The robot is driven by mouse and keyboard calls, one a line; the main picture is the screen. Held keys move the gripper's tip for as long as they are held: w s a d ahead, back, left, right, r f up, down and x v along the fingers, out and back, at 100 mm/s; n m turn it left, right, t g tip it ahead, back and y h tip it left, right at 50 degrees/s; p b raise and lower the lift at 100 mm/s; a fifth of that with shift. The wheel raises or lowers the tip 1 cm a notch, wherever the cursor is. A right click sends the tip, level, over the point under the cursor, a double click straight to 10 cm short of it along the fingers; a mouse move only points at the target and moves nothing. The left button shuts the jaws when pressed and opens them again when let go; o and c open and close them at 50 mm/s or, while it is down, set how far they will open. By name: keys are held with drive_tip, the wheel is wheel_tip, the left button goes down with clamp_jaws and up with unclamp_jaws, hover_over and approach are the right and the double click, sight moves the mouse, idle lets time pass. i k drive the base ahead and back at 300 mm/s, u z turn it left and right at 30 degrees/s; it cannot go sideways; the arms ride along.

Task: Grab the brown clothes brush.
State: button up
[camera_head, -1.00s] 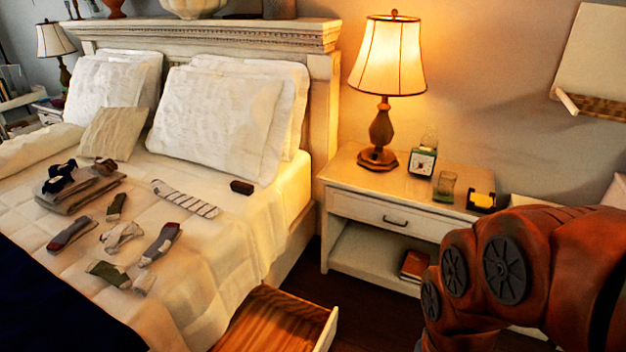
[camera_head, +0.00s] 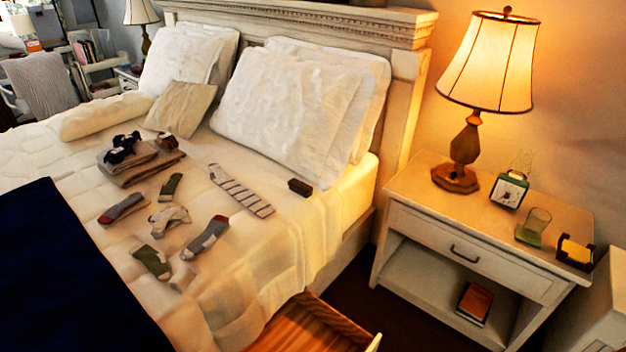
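A small dark brown block-shaped object (camera_head: 300,187), which looks like the clothes brush, lies on the bed near its right side, just in front of the white pillows. Its bristles cannot be made out at this size. Nothing covers it. My gripper is not in view.
Several socks lie on the bed, including a striped one (camera_head: 240,190) left of the brush. Folded clothes (camera_head: 143,163) lie farther left. A nightstand (camera_head: 415,205) with a lamp (camera_head: 466,150), clock and glass stands right of the bed. An open wooden drawer (camera_head: 310,328) juts out at the bottom.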

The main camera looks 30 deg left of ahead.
sight(305, 190)
drive_tip(key=i, duration=1.6)
drive_tip(key=u, duration=2.85)
